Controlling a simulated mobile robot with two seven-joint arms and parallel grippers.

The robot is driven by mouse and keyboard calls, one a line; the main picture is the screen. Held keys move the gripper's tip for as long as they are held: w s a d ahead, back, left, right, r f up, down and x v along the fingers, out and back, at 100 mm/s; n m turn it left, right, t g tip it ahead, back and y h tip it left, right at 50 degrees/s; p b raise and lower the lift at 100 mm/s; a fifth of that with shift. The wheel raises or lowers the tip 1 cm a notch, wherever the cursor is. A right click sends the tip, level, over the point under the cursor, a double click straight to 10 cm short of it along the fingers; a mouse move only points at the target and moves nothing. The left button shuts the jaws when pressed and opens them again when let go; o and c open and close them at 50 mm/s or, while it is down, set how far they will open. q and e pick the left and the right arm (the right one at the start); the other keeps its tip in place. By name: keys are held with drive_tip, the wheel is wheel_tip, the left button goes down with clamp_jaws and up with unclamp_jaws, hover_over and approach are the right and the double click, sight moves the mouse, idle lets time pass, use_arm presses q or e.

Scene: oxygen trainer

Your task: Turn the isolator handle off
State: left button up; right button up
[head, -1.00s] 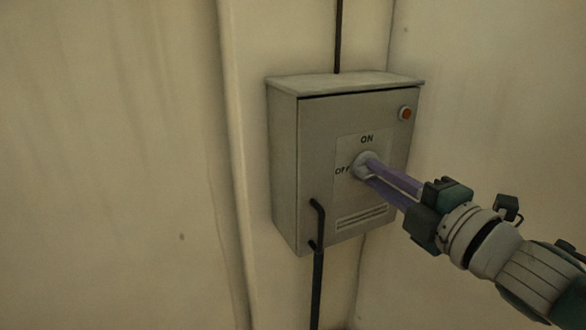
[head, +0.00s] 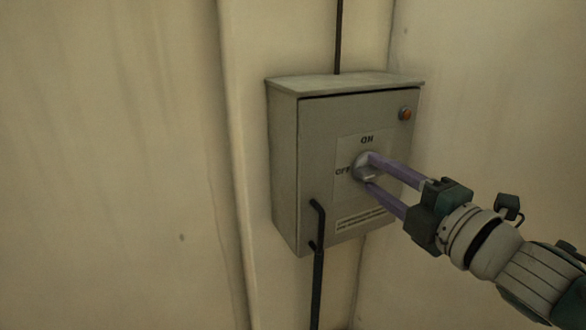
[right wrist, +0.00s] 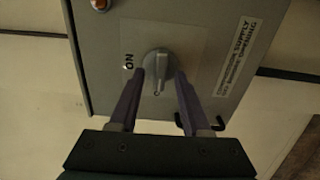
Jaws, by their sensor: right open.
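The isolator box (head: 285,165) is a grey cabinet on the wall, marked ON above and OFF to the left of its round handle (head: 360,166). In the right wrist view the grey handle (right wrist: 159,66) has a raised bar that runs up and down the picture, with ON to its left. The bar lies across the ON direction, along the line toward the OFF side. My right gripper (head: 369,172) is open, its purple fingers on either side of the handle. In the right wrist view, gaps show between the fingers (right wrist: 159,76) and the bar. My left gripper is out of view.
An orange lamp (head: 405,113) sits at the box's upper right. A black bent lever (head: 319,215) stands out at its lower left front. Dark conduits run above and below the box. Walls meet close to the right; the space to the left is clear.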

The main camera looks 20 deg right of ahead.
drive_tip(key=s+p, duration=0.1)
drive_tip(key=s, duration=0.9)
drive_tip(key=shift+d, duration=0.4)
